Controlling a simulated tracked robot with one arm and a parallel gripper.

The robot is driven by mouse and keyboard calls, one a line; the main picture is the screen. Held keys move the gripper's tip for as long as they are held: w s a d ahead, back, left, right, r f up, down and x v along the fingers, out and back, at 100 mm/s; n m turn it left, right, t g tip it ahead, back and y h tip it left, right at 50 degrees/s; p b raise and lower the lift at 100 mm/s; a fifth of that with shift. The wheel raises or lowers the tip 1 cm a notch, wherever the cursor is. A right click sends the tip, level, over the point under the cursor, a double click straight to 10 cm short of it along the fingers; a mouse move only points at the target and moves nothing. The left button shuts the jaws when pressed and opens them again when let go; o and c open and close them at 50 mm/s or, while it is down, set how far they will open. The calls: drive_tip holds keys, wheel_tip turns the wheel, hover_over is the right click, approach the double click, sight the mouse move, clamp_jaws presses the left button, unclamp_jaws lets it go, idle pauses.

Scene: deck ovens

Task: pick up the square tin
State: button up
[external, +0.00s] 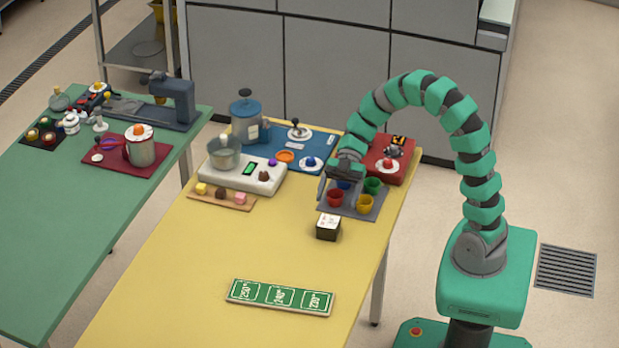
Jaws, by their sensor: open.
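The square tin (327,230) looks like a small dark box with a pale top that has dark marks on it. It stands on the yellow table, just in front of the grey tray. My gripper (338,194) is open and points down above the tray's left part, behind the tin and higher than it. The gripper is apart from the tin and nothing shows between its fingers. The gripper and wrist hide part of the tray and the things on it.
The grey tray (349,212) holds several coloured cups, including a red cup (335,198) and a yellow cup (365,204). A white scale (262,180) with a pot stands left. A green number board (280,297) lies in front. The yellow tabletop (235,250) between is clear.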

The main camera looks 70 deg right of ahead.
sight(331, 216)
drive_tip(key=shift+b+x, duration=0.9)
drive_tip(key=shift+x, duration=2.6)
drive_tip(key=c, duration=1.2)
